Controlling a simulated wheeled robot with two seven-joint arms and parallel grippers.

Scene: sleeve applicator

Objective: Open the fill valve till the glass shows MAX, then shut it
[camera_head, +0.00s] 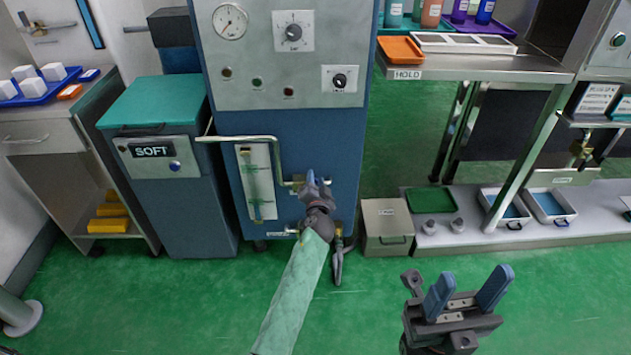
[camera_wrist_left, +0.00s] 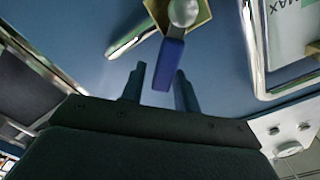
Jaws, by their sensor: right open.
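The fill valve has a blue lever (camera_wrist_left: 170,62) on a round steel hub (camera_wrist_left: 183,12), seen in the left wrist view. My left gripper (camera_wrist_left: 160,90) is open, its fingers either side of the lever's lower end, with a gap to the left finger. In the head view my left gripper (camera_head: 318,181) is at the machine's front and hides the valve. The sight glass (camera_head: 257,182) is on a pale plate left of it; its level is too small to read. The word MAX (camera_wrist_left: 307,5) shows at the wrist view's edge. My right gripper (camera_head: 467,292) is open and empty, above the floor.
A bent steel pipe (camera_head: 235,138) runs across the machine front (camera_head: 220,120) above the glass. A SOFT cabinet (camera_head: 155,175) stands at left. A beige box (camera_head: 387,227) and low shelf (camera_head: 535,225) are at right. The green floor in front is clear.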

